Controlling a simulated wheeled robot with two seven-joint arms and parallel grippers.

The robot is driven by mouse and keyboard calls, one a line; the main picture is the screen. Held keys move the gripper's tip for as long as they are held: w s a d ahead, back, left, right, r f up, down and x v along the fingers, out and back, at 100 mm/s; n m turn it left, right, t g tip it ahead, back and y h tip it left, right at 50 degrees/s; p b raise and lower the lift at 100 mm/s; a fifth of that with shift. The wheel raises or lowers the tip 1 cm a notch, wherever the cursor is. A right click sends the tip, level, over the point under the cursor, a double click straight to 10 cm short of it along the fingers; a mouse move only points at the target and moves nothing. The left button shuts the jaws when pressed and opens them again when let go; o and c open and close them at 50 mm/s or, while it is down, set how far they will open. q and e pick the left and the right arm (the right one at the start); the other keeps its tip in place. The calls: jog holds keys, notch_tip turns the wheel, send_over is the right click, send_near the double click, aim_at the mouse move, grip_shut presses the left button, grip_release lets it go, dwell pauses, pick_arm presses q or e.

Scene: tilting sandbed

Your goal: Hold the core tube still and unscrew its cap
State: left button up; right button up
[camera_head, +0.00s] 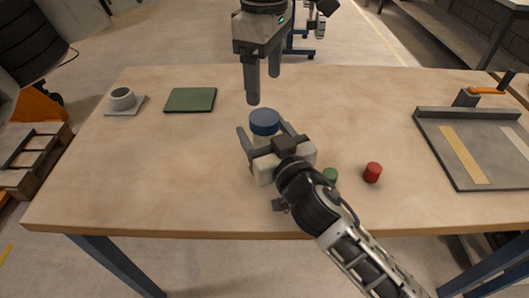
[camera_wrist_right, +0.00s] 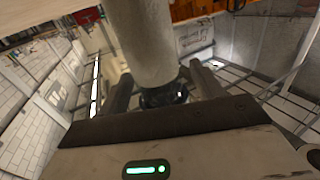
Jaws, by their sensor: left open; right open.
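The core tube (camera_head: 262,139) stands upright near the middle of the table with its blue cap (camera_head: 265,121) on top. Its lower part is hidden by my right gripper in the head view. My right gripper (camera_head: 263,129) is open, with one finger on each side of the tube. In the right wrist view the pale grey tube (camera_wrist_right: 151,40) shows between the two dark fingers; I cannot tell whether either touches it. My left gripper (camera_head: 263,88) is open and empty, pointing down above the blue cap and apart from it.
A grey board (camera_head: 457,150) with strips lies at the right. A green pad (camera_head: 190,99) and a white cup (camera_head: 122,98) are at the back left. The front left table is clear.

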aim_at(264, 116)
grip_shut()
pick_arm(q)
jog(key=m, duration=0.6)
jog(key=shift+s+d, duration=0.1)
jog(key=shift+d, duration=0.05)
jog(key=m, duration=0.3)
jog(key=shift+m, duration=0.4)
jog(key=m, duration=0.3)
jog(key=shift+f+m, duration=0.15)
jog(key=shift+m, duration=0.25)
notch_tip(264, 116, down, 8)
jog(key=shift+r, duration=0.15)
